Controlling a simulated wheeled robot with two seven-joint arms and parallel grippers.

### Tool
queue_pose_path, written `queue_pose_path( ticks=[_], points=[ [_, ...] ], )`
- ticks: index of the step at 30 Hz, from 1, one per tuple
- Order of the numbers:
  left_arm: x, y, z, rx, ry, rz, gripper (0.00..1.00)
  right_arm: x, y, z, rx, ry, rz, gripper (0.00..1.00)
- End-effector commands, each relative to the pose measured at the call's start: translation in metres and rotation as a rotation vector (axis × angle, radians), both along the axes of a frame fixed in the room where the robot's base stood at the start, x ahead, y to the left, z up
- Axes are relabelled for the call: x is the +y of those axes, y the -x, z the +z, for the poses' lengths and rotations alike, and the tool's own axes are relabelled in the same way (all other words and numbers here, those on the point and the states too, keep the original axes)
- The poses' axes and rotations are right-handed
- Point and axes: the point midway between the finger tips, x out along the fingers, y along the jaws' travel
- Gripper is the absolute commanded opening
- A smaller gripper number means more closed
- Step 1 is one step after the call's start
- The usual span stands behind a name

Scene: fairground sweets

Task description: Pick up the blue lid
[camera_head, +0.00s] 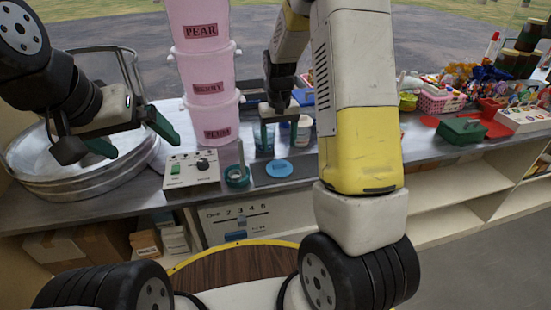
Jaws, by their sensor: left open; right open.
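A round blue lid (279,168) lies flat on a dark mat (300,174) on the metal counter. My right gripper (280,128) is open above and behind the lid in the picture, apart from it. Cups (264,145) stand close to its fingers; whether they touch cannot be told. My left gripper (132,138) is open and empty, well to the left of the lid, near the large round metal pan (80,172).
Stacked pink tubs (208,75) stand behind a white control box (191,172). A green ring holder with an upright rod (238,178) is just left of the mat. My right arm hides the counter right of the lid. Toys and a green box (461,131) are further right.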

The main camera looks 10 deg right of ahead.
Motion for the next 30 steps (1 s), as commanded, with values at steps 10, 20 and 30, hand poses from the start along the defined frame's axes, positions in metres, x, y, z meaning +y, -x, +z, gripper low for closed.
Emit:
queue_pose_path(
  ticks=[10,20,30],
  points=[
    [0.0,0.0,0.0,0.0,0.0,0.0,1.0,-0.002,0.0,-0.039,0.004,0.001,0.0,0.7],
    [0.0,0.0,0.0,0.0,0.0,0.0,1.0,-0.004,-0.001,-0.077,0.002,0.001,0.0,0.7],
    [0.0,0.0,0.0,0.0,0.0,0.0,1.0,-0.003,-0.001,-0.077,0.001,0.0,0.0,0.47]
  ],
)
